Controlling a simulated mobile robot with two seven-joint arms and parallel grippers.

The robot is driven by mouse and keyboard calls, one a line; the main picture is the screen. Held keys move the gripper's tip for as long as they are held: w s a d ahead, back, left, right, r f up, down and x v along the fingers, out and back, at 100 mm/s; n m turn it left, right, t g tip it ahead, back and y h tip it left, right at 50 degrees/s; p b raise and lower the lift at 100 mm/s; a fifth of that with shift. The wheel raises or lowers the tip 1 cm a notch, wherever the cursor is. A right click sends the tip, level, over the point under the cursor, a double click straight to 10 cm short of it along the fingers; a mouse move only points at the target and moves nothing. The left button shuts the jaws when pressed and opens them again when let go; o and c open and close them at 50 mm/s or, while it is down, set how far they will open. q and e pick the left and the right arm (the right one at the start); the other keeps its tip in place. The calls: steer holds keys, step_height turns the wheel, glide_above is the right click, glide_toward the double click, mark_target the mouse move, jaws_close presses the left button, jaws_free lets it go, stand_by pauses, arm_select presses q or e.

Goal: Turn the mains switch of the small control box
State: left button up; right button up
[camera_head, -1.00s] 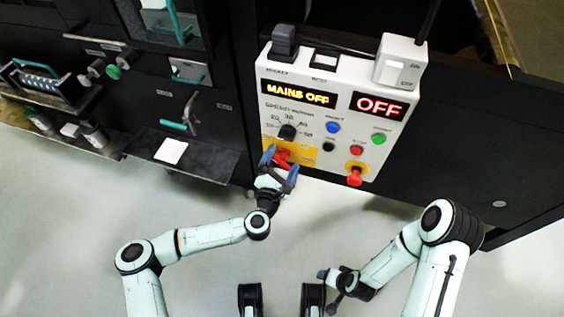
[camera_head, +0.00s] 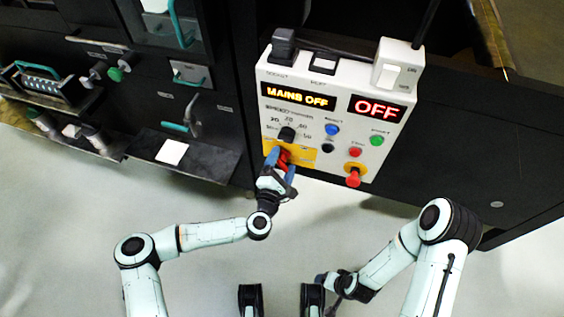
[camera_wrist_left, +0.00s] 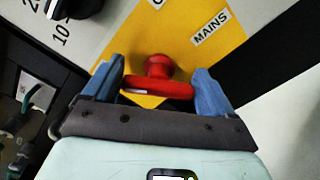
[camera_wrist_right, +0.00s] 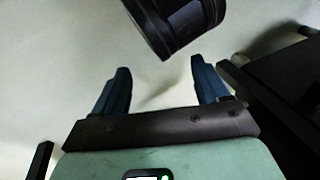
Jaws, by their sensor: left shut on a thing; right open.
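The small control box (camera_head: 335,105) is a pale panel on the dark machine. Its displays read "MAINS OFF" (camera_head: 298,95) and "OFF" (camera_head: 378,108). The red mains switch (camera_head: 284,159) sits on a yellow plate at the lower left of the box. My left gripper (camera_head: 282,164) is shut on it, with one blue finger at each side. In the left wrist view the red handle (camera_wrist_left: 158,88) lies crosswise between the fingertips, beside the "MAINS" label (camera_wrist_left: 210,27). My right gripper (camera_wrist_right: 160,80) is open and empty, low and away from the box.
A black speed knob (camera_head: 287,134) is just above the switch. A red mushroom button (camera_head: 353,177) on yellow is to its right, with small blue, black, red and green buttons above. A shelf (camera_head: 190,158) projects at the left. The floor below is clear.

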arm_select(q)
steer(key=m+p, duration=0.1)
steer(key=m, duration=0.3)
steer(key=shift+m, duration=0.3)
steer(key=m+p, duration=0.1)
steer(key=m, duration=0.2)
steer(key=shift+f+m, duration=0.15)
steer(key=shift+m, duration=0.15)
steer(key=m, duration=0.3)
steer(key=shift+f+m, duration=0.15)
steer(key=shift+m, duration=0.15)
steer(key=shift+a+f+m, duration=0.1)
steer(key=shift+m, duration=1.7)
arm_select(e)
steer(key=shift+g+y, duration=0.3)
steer(key=shift+g, duration=0.2)
steer(key=shift+s+a+r, duration=0.4)
steer(key=shift+s+r, duration=0.2)
steer(key=shift+s, duration=0.2)
steer(key=shift+s+a+r, duration=0.4)
steer(key=shift+s+r, duration=0.2)
steer(key=shift+s, duration=0.2)
arm_select(q)
steer(key=o, duration=0.8)
steer(key=shift+o, duration=0.2)
